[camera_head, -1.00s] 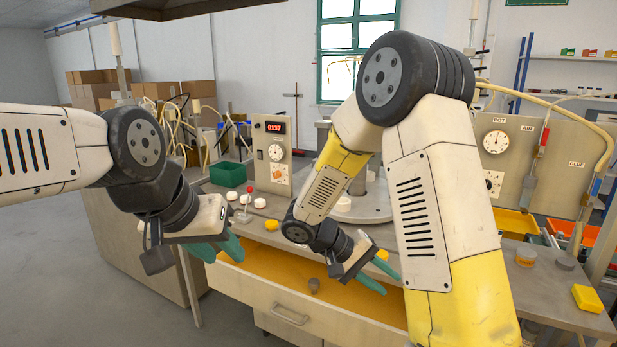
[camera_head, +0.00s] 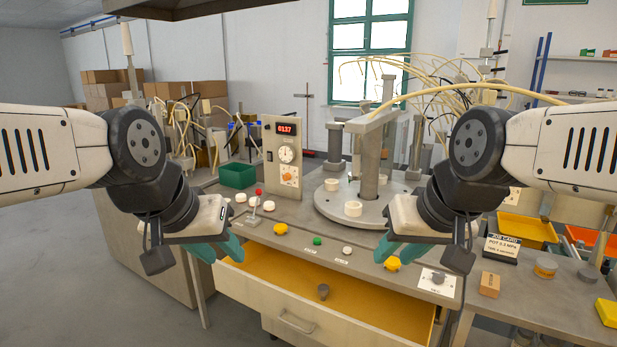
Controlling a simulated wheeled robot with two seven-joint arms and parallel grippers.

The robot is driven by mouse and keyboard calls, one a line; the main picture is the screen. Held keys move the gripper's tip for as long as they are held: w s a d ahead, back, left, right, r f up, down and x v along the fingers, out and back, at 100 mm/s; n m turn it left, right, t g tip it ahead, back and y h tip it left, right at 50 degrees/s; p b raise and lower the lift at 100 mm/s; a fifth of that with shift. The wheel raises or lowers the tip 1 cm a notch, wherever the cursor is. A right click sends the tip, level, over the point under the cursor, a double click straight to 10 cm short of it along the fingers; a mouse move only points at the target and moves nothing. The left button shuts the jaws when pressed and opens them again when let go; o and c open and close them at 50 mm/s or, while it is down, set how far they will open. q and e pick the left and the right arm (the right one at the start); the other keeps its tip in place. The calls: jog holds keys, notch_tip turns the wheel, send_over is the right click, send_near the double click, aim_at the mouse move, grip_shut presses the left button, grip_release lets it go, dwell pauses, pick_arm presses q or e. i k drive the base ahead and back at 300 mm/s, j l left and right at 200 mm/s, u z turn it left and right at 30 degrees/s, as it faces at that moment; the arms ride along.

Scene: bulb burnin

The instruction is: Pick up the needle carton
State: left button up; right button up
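A small tan-brown box (camera_head: 490,284), which may be the needle carton, stands on the bench at the right, in front of the job card; I cannot read its label. My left gripper (camera_head: 219,251) is in the air at the left, over the bench's front-left edge, with its teal fingers apart and empty. My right gripper (camera_head: 400,249) is above the bench's front, left of the tan-brown box and apart from it. Its teal fingers are apart and empty.
A turntable rig (camera_head: 330,207) stands behind.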

aim_at(490, 283)
jog(key=z, duration=1.45)
jog(key=i+j+u, duration=0.1)
jog(key=j, duration=0.25)
jog(key=i+j, duration=0.15)
jog(key=j, duration=0.15)
jog(key=i+j+u, duration=0.15)
jog(key=j, duration=0.2)
jog(key=i+j, duration=0.15)
jog(key=j, duration=0.15)
jog(key=u, duration=0.05)
